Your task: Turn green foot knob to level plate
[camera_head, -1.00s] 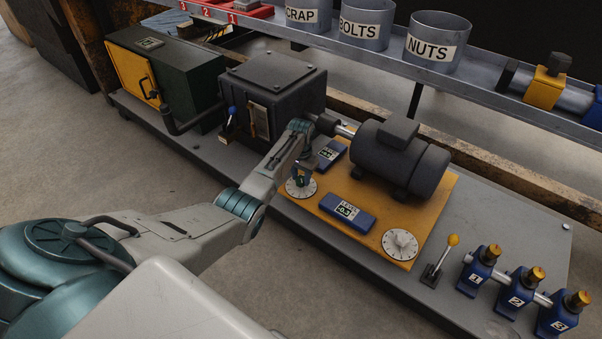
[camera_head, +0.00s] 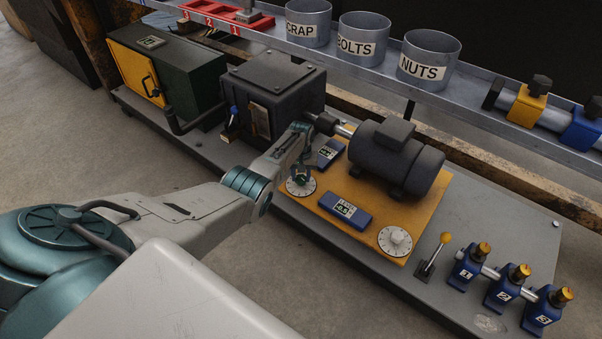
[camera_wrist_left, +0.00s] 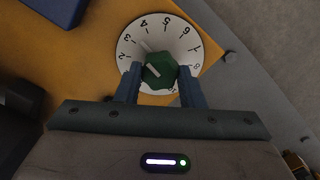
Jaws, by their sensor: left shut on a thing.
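The green foot knob (camera_wrist_left: 158,70) sits at the centre of a white numbered dial (camera_wrist_left: 128,48) in the left wrist view. My left gripper (camera_wrist_left: 160,84) is shut on the knob, one blue finger on each side. In the head view my left gripper (camera_head: 300,174) is at the dial (camera_head: 301,187) on the near left corner of the orange plate (camera_head: 418,213); it largely hides the knob there. A blue level box (camera_head: 345,211) on the plate shows a small negative number, too small to read surely. My right gripper is not in view.
A dark motor (camera_head: 396,160) stands on the plate. A second white dial (camera_head: 395,241) is at its near right corner. A yellow-tipped lever (camera_head: 433,255) and several blue valves (camera_head: 508,288) are at right. A dark box (camera_head: 272,98) stands behind my wrist.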

